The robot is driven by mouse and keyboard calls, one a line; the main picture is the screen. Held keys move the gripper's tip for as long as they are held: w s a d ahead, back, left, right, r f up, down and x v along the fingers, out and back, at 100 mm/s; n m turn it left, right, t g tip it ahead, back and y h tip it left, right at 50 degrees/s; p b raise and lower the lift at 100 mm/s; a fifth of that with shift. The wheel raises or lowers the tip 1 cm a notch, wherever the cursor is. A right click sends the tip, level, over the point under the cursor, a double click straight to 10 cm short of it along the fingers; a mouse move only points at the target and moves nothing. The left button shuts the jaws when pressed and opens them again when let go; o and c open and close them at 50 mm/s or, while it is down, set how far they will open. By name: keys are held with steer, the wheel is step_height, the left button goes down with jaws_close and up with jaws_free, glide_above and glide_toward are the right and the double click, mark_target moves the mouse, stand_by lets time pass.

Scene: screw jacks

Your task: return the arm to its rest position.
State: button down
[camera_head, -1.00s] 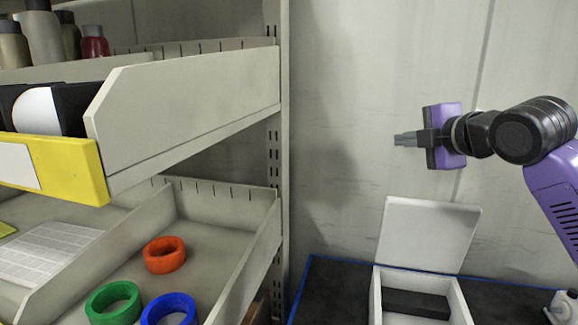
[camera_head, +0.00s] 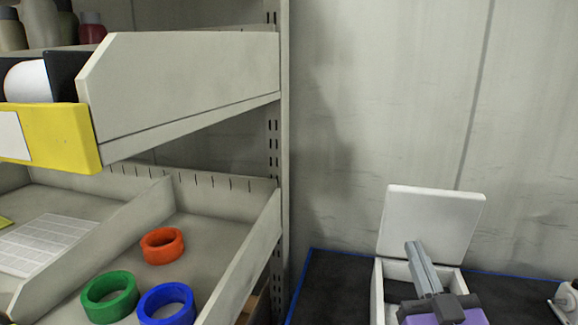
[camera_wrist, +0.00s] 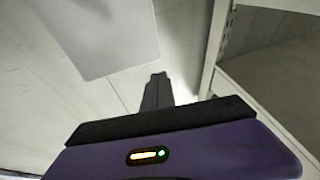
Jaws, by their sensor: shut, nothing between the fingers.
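My gripper (camera_head: 413,246) is at the lower right of the head view, in front of the white box (camera_head: 378,298) with its raised lid (camera_head: 430,222). Its grey fingers are together and empty, pointing up and away from me. It hides much of the box's inside. The wrist view also shows my gripper (camera_wrist: 158,78), with the fingers closed and nothing between them. A pale flat panel (camera_wrist: 100,35), which looks like the lid, is at the upper left there.
A shelf rack on the left holds a tray with an orange ring (camera_head: 162,246), a green ring (camera_head: 109,298) and a blue ring (camera_head: 166,304). A rack post (camera_head: 284,150) stands beside the dark blue-edged table top (camera_head: 335,290). A small whitish device (camera_head: 566,302) is at the right edge.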

steer(key=s+f+g+b, duration=0.1)
steer(key=s+f+g, duration=0.1)
steer(key=s+f, duration=0.6)
steer(key=s+a+f+g+b, duration=0.1)
steer(key=s+f, duration=0.7)
steer(key=s, duration=1.1)
steer(key=s+f+m+g+b, duration=0.1)
steer(key=s+f+g, duration=0.3)
steer(key=s+f, duration=0.4)
steer(key=s+b, duration=0.1)
steer(key=s, duration=0.4)
steer(key=shift+s+a+f, duration=0.15)
steer(key=shift+a+f, duration=0.15)
steer(key=shift+a, duration=0.05)
